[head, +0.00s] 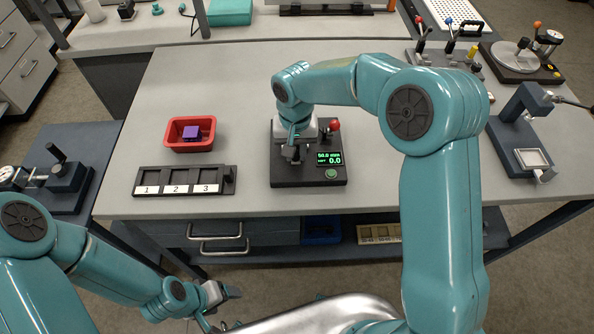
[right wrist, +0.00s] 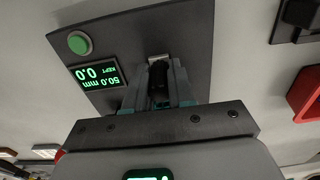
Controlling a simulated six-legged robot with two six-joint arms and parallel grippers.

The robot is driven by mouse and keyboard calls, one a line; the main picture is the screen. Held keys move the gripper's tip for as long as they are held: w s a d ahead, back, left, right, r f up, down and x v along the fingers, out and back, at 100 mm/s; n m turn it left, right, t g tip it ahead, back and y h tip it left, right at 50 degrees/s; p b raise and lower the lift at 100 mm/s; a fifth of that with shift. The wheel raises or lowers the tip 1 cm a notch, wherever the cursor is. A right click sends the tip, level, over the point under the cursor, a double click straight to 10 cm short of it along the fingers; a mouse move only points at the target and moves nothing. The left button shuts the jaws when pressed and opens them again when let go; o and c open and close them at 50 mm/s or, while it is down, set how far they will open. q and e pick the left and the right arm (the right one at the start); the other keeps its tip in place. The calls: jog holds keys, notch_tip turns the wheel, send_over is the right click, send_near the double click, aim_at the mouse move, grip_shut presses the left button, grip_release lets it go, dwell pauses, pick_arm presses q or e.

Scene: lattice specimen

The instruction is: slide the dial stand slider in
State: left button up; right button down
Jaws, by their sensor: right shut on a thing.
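A dark instrument (head: 282,178) with a green-lit display (head: 329,158) stands at the middle of the table. The display reads 50.0 mm and 0.0. My right gripper (head: 293,155) is over it. In the right wrist view, my right gripper (right wrist: 158,100) is shut on a dark upright part (right wrist: 158,76) of this instrument (right wrist: 170,30). The gripper hides much of that part. Stands with dials show at the far left (head: 62,176) and back right (head: 513,62); I cannot tell which is the dial stand. My left gripper (head: 224,294) hangs low, in front of the table, its fingers unclear.
A red tray (head: 190,146) holding a purple block (head: 191,133) and a black rack (head: 185,169) numbered 1 to 3 are left of the instrument. A red knob (head: 335,126) and green button (head: 331,173) are on the instrument. A dark-blue stand (head: 520,125) is at the right.

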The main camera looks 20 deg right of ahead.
jog(key=c, duration=1)
grip_release()
jog(key=shift+w+d+r, duration=0.1)
jog(key=shift+w, duration=0.1)
jog(key=shift+r, duration=0.1)
jog(key=shift+w+r+p, duration=0.15)
jog(key=shift+r+p, duration=0.35)
jog(key=shift+r, duration=0.1)
notch_tip(320, 180, up, 4)
jog(key=p, duration=0.2)
jog(key=shift+r+p, duration=0.1)
jog(key=shift+p, duration=0.3)
jog(key=shift+f, duration=0.2)
jog(key=shift+s, duration=0.2)
